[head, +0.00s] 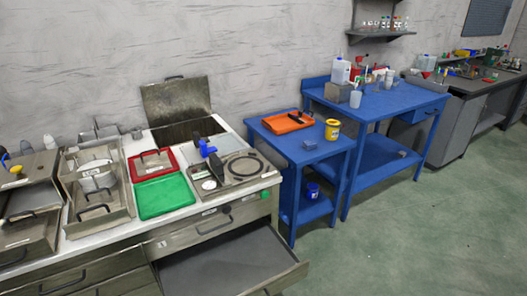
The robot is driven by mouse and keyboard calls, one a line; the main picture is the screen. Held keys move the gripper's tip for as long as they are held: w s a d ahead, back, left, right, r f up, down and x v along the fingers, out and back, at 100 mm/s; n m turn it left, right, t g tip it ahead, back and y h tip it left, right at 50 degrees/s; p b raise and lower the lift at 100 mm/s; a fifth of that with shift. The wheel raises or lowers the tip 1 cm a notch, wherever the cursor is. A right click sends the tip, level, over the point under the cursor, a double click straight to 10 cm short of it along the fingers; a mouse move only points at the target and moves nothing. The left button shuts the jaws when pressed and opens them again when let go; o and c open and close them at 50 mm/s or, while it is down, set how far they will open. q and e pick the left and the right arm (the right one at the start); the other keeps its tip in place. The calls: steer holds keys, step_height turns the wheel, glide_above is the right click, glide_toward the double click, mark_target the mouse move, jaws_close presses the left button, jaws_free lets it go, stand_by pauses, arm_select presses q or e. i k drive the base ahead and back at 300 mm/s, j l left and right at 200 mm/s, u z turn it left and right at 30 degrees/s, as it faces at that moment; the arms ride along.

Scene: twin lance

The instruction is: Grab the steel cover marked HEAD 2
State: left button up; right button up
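No cover can be read as HEAD 2; the small labels are too small to read. A steel piece with a dark handle (151,157) lies in the red tray (136,176) on the white-topped steel bench. Steel plates with dark handles (94,211) sit in an open steel tray (128,213) to its left, with a pale labelled piece (96,178) among them. A large stained steel lid (175,100) stands raised at the back of the bench. Neither of my grippers is in view.
A green tray (166,197) lies before the red one. To its right is a steel unit (232,184) with a dark ring and blue-handled tool (208,148). A bench drawer (230,268) hangs open. Blue tables (375,105) stand right, with open green floor (420,230) before them.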

mark_target(12, 233)
steer(key=j, duration=0.25)
steer(key=k+j+u, duration=0.15)
steer(key=j, duration=0.15)
steer(key=u, duration=1.5)
steer(key=k, duration=0.1)
